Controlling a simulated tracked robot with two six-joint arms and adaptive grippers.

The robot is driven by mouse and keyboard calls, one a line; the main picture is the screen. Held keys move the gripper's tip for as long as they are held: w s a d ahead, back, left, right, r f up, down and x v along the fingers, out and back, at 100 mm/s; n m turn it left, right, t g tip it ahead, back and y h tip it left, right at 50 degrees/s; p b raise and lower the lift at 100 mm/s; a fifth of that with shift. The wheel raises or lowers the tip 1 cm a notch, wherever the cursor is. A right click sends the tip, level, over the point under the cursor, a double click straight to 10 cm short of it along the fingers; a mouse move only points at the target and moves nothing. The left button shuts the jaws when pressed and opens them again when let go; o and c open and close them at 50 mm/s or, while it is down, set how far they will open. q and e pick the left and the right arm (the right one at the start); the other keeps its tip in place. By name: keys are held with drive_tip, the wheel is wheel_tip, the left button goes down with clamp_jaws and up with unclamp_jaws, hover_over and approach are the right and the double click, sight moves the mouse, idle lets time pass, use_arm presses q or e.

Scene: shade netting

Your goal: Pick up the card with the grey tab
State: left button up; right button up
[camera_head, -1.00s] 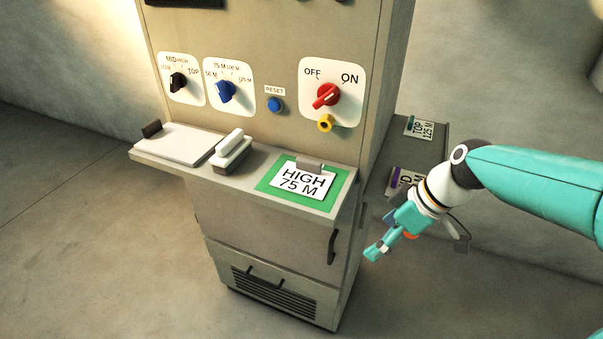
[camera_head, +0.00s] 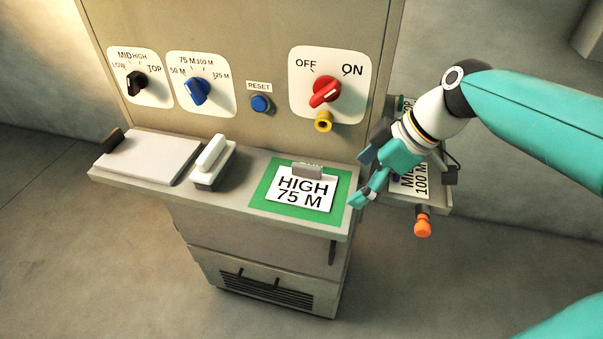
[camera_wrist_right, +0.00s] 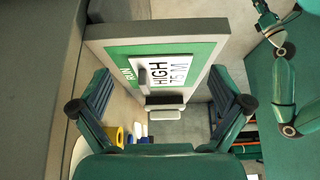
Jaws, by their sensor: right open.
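The card with the grey tab (camera_head: 300,190) reads HIGH 75 M. It lies on a green-framed area (camera_head: 262,190) at the right end of the cabinet ledge, its grey tab (camera_head: 307,170) at the far edge. The right wrist view shows the card (camera_wrist_right: 172,72) turned sideways, with the dark tab beside its lettering. My right gripper (camera_head: 362,177) is open and empty, just right of the card and apart from it. In the wrist view the open fingers (camera_wrist_right: 160,103) stand either side of the ledge end.
A side shelf (camera_head: 436,203) behind my right gripper holds the MID 100 M card (camera_head: 421,180) and another card, partly hidden. An orange knob (camera_head: 422,226) hangs there. A white-handled block (camera_head: 210,165) and white plate (camera_head: 150,158) are left on the ledge. Switches line the panel above.

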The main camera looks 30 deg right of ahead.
sight(296, 186)
drive_tip(key=w+a, duration=0.1)
drive_tip(key=w, duration=0.1)
drive_tip(key=w+a+p, duration=0.1)
drive_tip(key=w+a, duration=0.1)
drive_tip(key=shift+w+a, duration=0.15)
drive_tip(key=shift+a, duration=0.15)
drive_tip(key=w+a, duration=0.1)
drive_tip(key=w+a+p, duration=0.1)
drive_tip(key=shift+w+a, duration=0.15)
drive_tip(key=shift+w, duration=0.2)
drive_tip(key=shift+x, duration=1.55)
drive_tip(key=shift+s, duration=0.1)
drive_tip(key=c, duration=1.6)
drive_tip(key=shift+f, duration=0.15)
drive_tip(key=shift+c, duration=1.4)
